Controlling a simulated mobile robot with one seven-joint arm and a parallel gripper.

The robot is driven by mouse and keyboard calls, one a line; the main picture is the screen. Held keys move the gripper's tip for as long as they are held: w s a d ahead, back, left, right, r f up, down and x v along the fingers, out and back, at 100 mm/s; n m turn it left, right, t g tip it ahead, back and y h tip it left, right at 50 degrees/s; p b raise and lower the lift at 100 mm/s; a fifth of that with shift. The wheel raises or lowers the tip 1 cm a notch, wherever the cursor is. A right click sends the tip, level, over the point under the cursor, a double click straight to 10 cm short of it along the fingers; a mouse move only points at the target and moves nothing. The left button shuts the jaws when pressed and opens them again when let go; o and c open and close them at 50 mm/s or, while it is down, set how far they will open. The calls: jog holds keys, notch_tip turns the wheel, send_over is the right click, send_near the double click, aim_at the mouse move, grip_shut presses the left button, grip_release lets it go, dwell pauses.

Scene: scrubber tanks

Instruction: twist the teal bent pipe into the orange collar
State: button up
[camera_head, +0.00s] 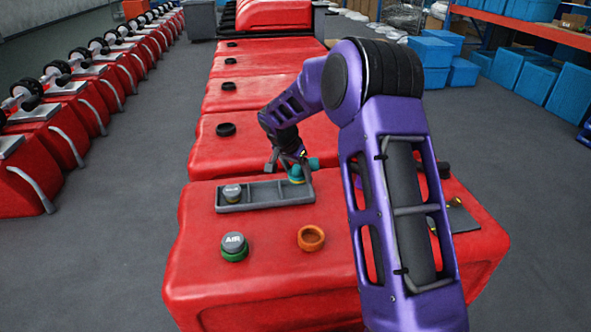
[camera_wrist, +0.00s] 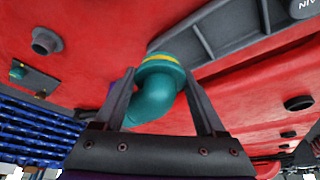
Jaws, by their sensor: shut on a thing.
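The teal bent pipe (camera_head: 297,173) is between the fingers of my gripper (camera_head: 291,160), at the right end of the grey tray (camera_head: 266,204). In the wrist view both fingers close on the sides of the pipe (camera_wrist: 153,101), and its end with a yellow ring points away from the gripper. I cannot tell whether the pipe touches the tray. The orange collar (camera_head: 311,238) sits empty and open upward on the red tank top, nearer the head camera than the pipe. It does not show in the wrist view.
A grey cap (camera_head: 232,193) stands in the tray's left compartment. A cap marked AIR (camera_head: 233,242) sits on a green collar left of the orange one. A dark collar (camera_wrist: 46,42) and a small plate (camera_wrist: 33,79) show in the wrist view. The red top around the orange collar is clear.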

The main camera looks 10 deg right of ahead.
jog(key=s+d+f+b, duration=0.1)
jog(key=s+b, duration=0.2)
jog(key=s, duration=1)
jog(key=shift+d+f+b, duration=0.15)
jog(key=shift+f+b, duration=1.2)
jog(key=shift+f, duration=1.75)
jog(key=shift+f, duration=0.45)
jog(key=shift+f, duration=0.25)
jog(key=shift+f, duration=0.3)
